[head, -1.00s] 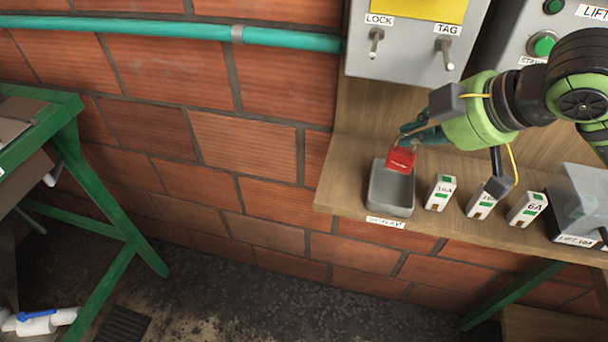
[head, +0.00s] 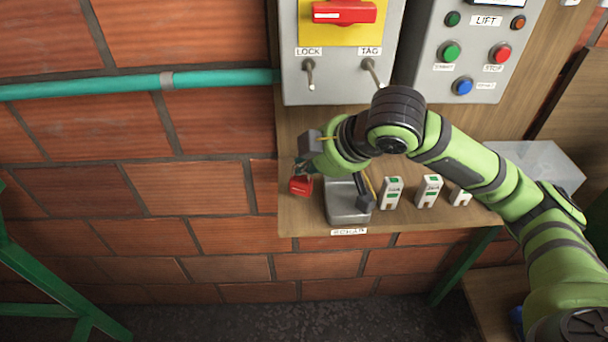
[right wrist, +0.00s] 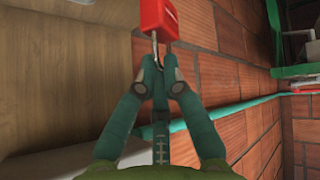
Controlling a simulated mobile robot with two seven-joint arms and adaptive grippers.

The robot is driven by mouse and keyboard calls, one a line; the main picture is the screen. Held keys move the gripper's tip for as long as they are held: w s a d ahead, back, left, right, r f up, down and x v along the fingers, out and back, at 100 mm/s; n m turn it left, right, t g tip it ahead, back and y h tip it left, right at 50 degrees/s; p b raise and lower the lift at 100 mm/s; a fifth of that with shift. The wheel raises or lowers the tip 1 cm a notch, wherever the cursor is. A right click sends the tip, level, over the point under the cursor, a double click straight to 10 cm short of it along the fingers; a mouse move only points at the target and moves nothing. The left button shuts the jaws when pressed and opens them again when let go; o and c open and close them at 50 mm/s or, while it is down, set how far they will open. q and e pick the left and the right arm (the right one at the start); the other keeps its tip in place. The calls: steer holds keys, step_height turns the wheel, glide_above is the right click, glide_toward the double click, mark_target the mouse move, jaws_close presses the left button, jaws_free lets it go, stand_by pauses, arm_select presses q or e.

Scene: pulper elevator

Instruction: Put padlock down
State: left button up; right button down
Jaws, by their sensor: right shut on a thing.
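The red padlock (head: 301,186) hangs from the fingertips of my right gripper (head: 304,168), to the left of the small grey tray (head: 347,214) on the wooden shelf. In the right wrist view the fingers (right wrist: 157,70) are closed on the shackle, with the red body (right wrist: 157,20) beyond the tips. The padlock appears above the shelf's left part; I cannot tell its exact height. My gripper and wrist partly cover the tray. My left gripper is not in view.
Several white and green blocks (head: 391,193) stand right of the tray. Above the shelf (head: 290,222) are the LOCK peg (head: 309,75), the TAG peg (head: 371,72) and the LIFT button panel (head: 470,60). A brick wall (head: 190,195) and teal pipe (head: 120,85) lie left.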

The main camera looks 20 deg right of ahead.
mark_target(305, 180)
steer(key=shift+a+f, duration=0.2)
steer(key=shift+f, duration=1.95)
steer(key=shift+f, duration=0.15)
steer(key=c, duration=1.4)
jaws_free()
steer(key=shift+o, duration=0.2)
steer(key=shift+d+r, duration=0.1)
steer(key=shift+r, duration=0.15)
steer(key=b+v, duration=0.1)
steer(key=v, duration=1)
steer(key=shift+s+r, duration=0.2)
steer(key=shift+r, duration=0.15)
